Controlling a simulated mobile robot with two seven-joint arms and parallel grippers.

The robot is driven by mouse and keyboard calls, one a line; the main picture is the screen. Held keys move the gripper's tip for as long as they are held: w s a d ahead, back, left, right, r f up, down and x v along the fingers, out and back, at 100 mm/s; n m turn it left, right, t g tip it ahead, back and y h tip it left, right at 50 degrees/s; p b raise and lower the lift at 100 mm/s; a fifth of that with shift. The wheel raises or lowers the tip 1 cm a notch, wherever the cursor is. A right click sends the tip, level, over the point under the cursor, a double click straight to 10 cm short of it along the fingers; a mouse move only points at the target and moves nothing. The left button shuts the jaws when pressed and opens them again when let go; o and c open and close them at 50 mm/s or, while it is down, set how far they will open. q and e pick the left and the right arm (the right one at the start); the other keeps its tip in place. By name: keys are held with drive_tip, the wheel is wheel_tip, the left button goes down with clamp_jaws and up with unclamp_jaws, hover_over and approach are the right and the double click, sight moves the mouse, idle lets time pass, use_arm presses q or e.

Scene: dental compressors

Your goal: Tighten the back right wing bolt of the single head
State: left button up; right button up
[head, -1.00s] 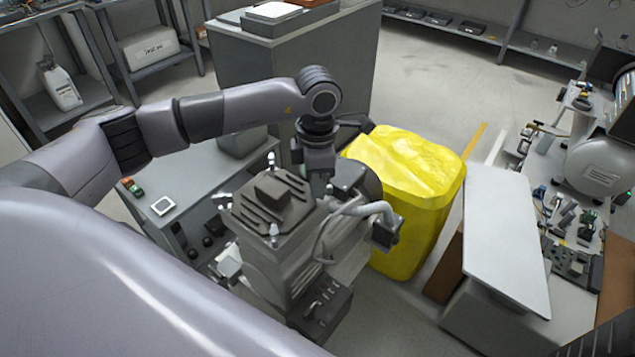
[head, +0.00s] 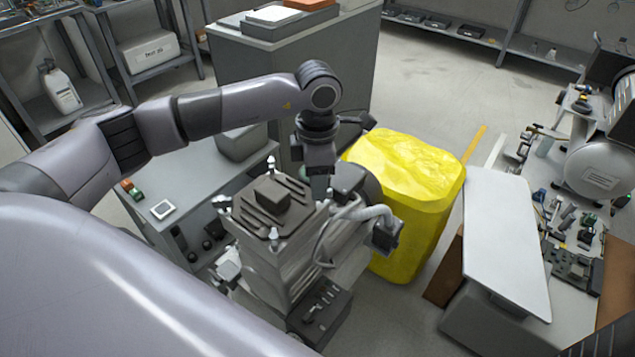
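The single head (head: 254,222) is the grey finned block on top of the compressor in the middle of the head view. My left gripper (head: 320,196) points straight down at the head's right-hand corner. It covers the back right wing bolt, which I cannot make out. The fingers overlap in this view, so their opening and grip are unclear. My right gripper is out of view.
A grey hose (head: 375,212) and a dark round part lie close right of the gripper. A yellow bin (head: 420,190) stands behind them. A grey bench (head: 185,180) is at the left; a white-topped table (head: 505,240) and cluttered bench are at the right.

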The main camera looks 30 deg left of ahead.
use_arm(q)
wheel_tip(320, 180, up, 6)
drive_tip(key=shift+f, duration=0.1)
idle(0.5)
